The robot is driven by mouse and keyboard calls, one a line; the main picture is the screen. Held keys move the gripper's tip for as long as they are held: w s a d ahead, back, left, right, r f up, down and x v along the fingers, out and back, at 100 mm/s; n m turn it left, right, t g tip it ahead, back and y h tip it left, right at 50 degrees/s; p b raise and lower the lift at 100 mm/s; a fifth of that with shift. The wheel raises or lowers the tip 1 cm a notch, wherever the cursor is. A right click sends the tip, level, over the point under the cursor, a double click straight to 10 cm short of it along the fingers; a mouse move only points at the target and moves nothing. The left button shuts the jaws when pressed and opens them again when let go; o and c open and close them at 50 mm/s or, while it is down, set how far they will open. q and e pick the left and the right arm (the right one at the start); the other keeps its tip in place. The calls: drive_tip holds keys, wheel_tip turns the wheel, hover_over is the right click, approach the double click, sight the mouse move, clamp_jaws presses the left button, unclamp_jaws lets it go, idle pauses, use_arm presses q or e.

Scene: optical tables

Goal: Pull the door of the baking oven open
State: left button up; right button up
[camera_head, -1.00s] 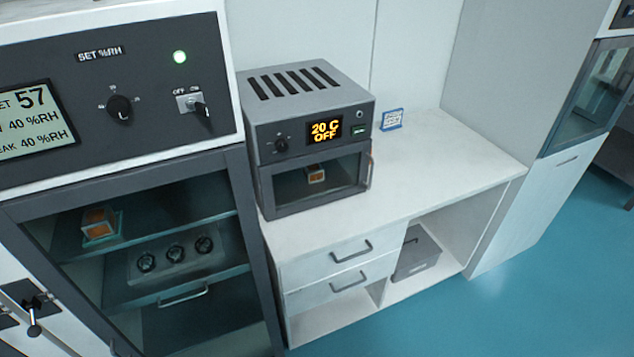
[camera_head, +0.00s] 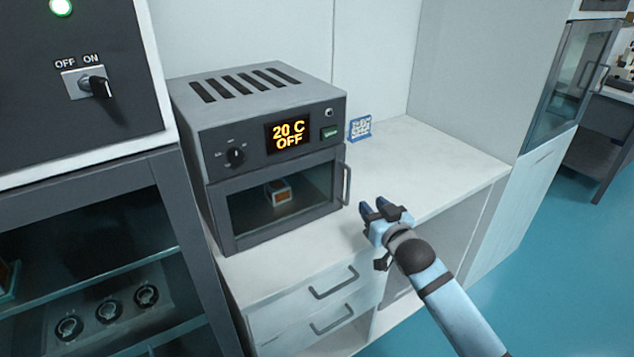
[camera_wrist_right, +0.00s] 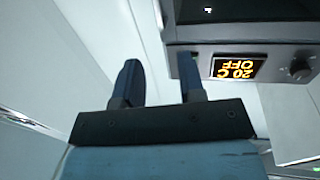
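The baking oven (camera_head: 262,150) is a grey box on the white counter, its display reading 20 C OFF. Its glass door (camera_head: 310,190) is shut, with a vertical handle (camera_head: 346,184) at the door's right edge. My left gripper is not in view.
A dark cabinet (camera_head: 178,215) with a glass front and knobs inside stands at the left, close to the oven. Drawers with handles (camera_head: 334,282) lie below the counter. A small blue-and-white card (camera_head: 360,128) stands behind. The counter's right part (camera_head: 440,160) is clear.

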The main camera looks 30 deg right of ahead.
drive_tip(key=w, duration=0.2)
hover_over(347, 201)
drive_tip(key=shift+w+d+r+p, duration=0.1)
drive_tip(key=shift+w+d+p, duration=0.05)
drive_tip(key=shift+w+p, duration=0.15)
clamp_jaws()
